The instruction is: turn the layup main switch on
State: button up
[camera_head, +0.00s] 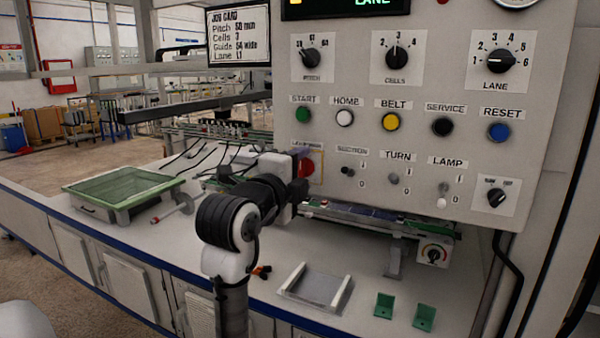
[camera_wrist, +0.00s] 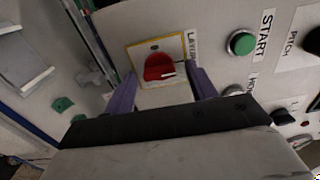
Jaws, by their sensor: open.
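The layup main switch (camera_wrist: 159,67) is a red rotary knob on a yellow-edged plate, with a partly hidden "LAYUP" label beside it. In the head view the red knob (camera_head: 307,168) shows at the panel's lower left, partly covered by my gripper (camera_head: 297,162). In the wrist view my gripper (camera_wrist: 162,76) is open, with one purple finger on each side of the knob. A pale mark shows on the knob's right part. I cannot tell whether the fingers touch it or which position it is in.
The green START button (camera_head: 303,115) is above the switch, and the SUCTION toggle (camera_head: 347,171) is to its right. A green-framed tray (camera_head: 120,187), a grey tray (camera_head: 312,304) and two green brackets (camera_head: 424,317) sit on the white bench. The bench front between them is partly clear.

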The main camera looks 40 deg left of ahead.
jog(key=v, duration=1.4)
jog(key=shift+b, duration=0.45)
jog(key=shift+w+d, duration=0.1)
